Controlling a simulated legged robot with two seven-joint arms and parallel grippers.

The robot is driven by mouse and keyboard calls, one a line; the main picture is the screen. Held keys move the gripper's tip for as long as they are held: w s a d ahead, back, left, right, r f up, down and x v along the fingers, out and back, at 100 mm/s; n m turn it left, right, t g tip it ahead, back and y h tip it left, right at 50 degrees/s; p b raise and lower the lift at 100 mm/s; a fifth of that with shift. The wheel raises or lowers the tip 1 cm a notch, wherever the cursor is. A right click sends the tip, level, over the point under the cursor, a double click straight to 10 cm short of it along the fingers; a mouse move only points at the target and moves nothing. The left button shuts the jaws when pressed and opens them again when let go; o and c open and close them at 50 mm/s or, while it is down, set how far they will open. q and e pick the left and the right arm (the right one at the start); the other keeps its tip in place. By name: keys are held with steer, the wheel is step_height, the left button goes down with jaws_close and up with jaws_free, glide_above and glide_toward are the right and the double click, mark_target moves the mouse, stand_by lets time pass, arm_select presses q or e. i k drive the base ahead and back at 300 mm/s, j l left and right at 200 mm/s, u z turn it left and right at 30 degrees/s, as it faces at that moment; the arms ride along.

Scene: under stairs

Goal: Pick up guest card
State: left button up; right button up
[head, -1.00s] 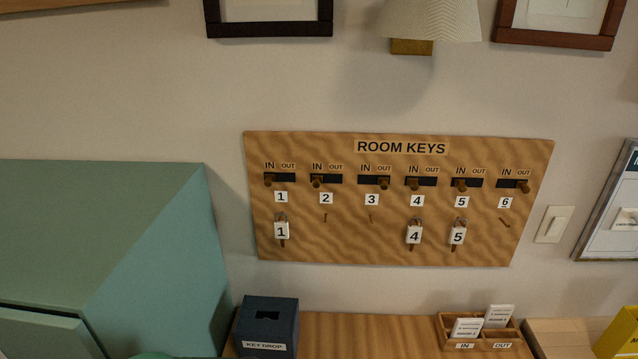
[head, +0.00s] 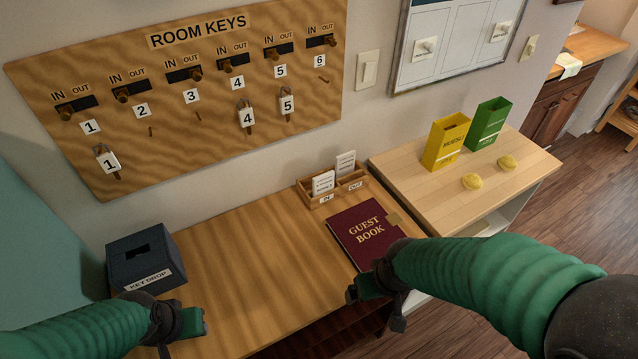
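White guest cards stand in a small wooden holder (head: 312,203) at the back of the wooden desk. One card (head: 323,182) is in the IN slot on the left, and another card (head: 346,163) is in the OUT slot on the right. Their small print is too small to read fully. My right gripper (head: 375,296) is over the desk's front edge, in front of the guest book and apart from the cards. My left gripper (head: 180,326) is low at the left, near the key drop box. No object shows in either gripper; their finger openings are unclear.
A dark red guest book (head: 364,233) lies before the holder. A key drop box (head: 146,256) stands at the desk's left. A side table (head: 520,178) holds a yellow box (head: 445,142), a green box (head: 489,124) and two yellow objects. The key board (head: 215,85) hangs above. The desk's middle is clear.

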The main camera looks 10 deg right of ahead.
mark_target(322, 183)
steer(key=l+u, duration=0.15)
steer(key=u, duration=0.2)
steer(key=i+l+u, duration=0.1)
steer(key=u, duration=0.3)
steer(key=l+u, duration=0.35)
